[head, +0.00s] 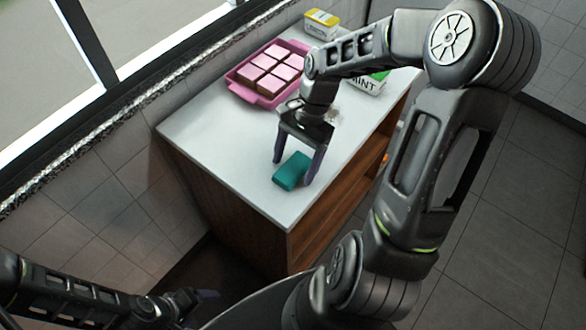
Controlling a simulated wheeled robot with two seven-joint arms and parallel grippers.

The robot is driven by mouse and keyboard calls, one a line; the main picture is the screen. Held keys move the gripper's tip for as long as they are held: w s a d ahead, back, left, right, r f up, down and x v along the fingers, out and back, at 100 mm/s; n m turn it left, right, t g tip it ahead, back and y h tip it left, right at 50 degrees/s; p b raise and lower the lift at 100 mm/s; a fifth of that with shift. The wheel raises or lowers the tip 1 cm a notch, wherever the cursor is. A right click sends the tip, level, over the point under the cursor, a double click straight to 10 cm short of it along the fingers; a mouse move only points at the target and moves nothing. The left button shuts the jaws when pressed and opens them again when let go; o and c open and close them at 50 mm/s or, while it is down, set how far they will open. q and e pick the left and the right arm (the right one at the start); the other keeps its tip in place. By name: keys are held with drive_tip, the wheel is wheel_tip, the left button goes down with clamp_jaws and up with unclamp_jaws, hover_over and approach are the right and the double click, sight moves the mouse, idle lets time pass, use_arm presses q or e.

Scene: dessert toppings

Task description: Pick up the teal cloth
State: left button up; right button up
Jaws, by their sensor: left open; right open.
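The teal cloth (291,172) lies on the white countertop as a small folded block. My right gripper (295,172) points down over it with its fingers spread, one on either side of the cloth. I cannot tell whether the fingers touch the cloth or the counter. My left gripper (198,301) is low at the bottom left, open, empty and well away from the counter.
The white counter (215,130) has a wooden body. A pink tray (238,89) with several pink-topped squares stands behind the gripper. A yellow-and-white container (321,24) and a MINT box (367,83) stand further back. The counter's left part is clear.

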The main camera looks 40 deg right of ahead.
drive_tip(key=shift+f, duration=0.2)
drive_tip(key=shift+c, duration=0.3)
drive_tip(key=c, duration=1.4)
